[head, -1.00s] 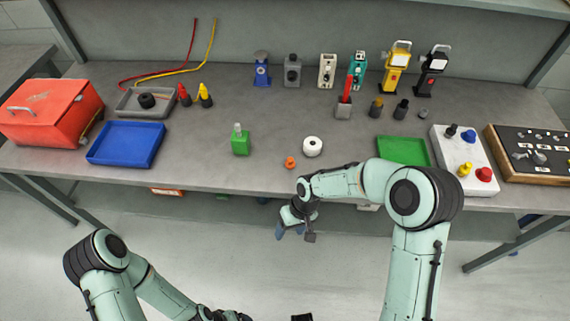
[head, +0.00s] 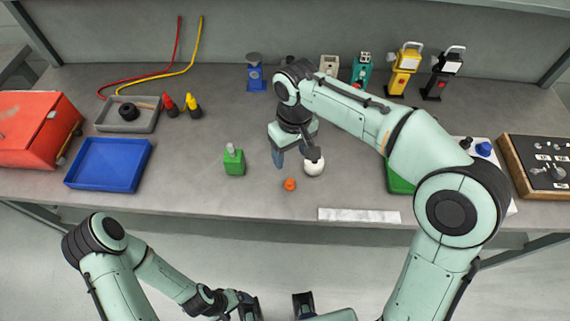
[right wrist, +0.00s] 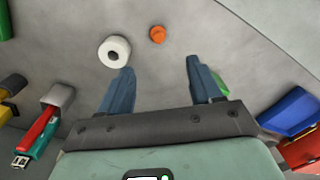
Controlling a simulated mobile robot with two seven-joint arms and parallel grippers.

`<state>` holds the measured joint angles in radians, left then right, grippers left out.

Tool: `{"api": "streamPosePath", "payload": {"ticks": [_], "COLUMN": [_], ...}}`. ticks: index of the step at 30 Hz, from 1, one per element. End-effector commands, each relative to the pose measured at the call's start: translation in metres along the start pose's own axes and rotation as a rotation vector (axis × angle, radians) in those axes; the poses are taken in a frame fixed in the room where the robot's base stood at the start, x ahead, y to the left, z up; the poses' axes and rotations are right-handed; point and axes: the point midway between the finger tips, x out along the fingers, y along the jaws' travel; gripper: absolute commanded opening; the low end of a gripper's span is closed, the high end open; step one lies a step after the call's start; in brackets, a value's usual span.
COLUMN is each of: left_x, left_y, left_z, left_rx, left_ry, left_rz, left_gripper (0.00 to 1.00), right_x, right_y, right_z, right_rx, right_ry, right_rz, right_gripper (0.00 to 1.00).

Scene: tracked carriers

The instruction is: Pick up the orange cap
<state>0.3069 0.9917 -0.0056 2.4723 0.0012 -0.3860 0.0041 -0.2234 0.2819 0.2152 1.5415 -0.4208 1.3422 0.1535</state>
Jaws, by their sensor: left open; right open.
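The small orange cap (head: 289,184) lies on the grey bench near its front edge, and it also shows in the right wrist view (right wrist: 157,34). My right gripper (head: 295,160) is open and empty above the bench, just behind the cap in the head view. In the right wrist view its blue fingers (right wrist: 158,70) are apart, and the cap lies beyond their tips, between their lines. My left gripper (head: 275,306) is open and empty at the bottom of the head view, in front of the bench.
A white roll (head: 314,168) lies close to the right of the cap, partly behind my right gripper. A green bottle (head: 234,161) stands to the left. A blue tray (head: 108,164) and red toolbox (head: 35,128) are further left. A white strip (head: 358,215) runs along the front edge.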

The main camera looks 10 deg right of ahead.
Motion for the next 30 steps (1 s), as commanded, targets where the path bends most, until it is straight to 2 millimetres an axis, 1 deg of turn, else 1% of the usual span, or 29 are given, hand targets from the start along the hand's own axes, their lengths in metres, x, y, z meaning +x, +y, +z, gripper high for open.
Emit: {"api": "streamPosePath", "payload": {"ticks": [2, 5, 9, 12, 15, 20, 23, 27, 30], "left_x": [0.001, 0.004, 0.009, 0.012, 0.013, 0.014, 0.015, 0.016, 0.017], "left_y": [-0.001, -0.002, -0.004, -0.006, -0.006, -0.006, -0.007, -0.007, -0.007], "left_z": [0.001, 0.002, 0.003, 0.004, 0.004, 0.004, 0.004, 0.004, 0.004], "left_rx": [-0.001, -0.001, -0.002, -0.003, -0.003, -0.003, -0.003, -0.003, -0.003], "left_ry": [-0.001, -0.003, -0.007, -0.008, -0.008, -0.008, -0.008, -0.008, -0.009], "left_rz": [0.000, -0.001, -0.002, -0.003, -0.003, -0.003, -0.003, -0.003, -0.003], "left_gripper": [0.86, 0.86, 0.86, 0.86, 0.86, 0.86, 0.86, 0.86, 0.86], "right_x": [0.004, 0.019, 0.047, 0.065, 0.077, 0.086, 0.099, 0.121, 0.131], "right_y": [0.000, 0.000, 0.000, 0.001, 0.001, 0.001, 0.002, 0.003, 0.003], "right_z": [0.001, 0.001, 0.001, 0.001, 0.001, 0.001, 0.001, 0.002, 0.001], "right_rx": [0.000, 0.001, 0.000, 0.000, 0.001, 0.000, 0.001, 0.000, -0.001], "right_ry": [-0.003, -0.005, -0.006, -0.006, -0.004, -0.003, -0.005, -0.005, -0.002], "right_rz": [0.000, 0.000, 0.000, -0.001, -0.001, 0.000, 0.000, -0.002, -0.001], "right_gripper": [0.64, 0.64, 0.64, 0.64, 0.64, 0.64, 0.64, 0.64, 0.64]}}
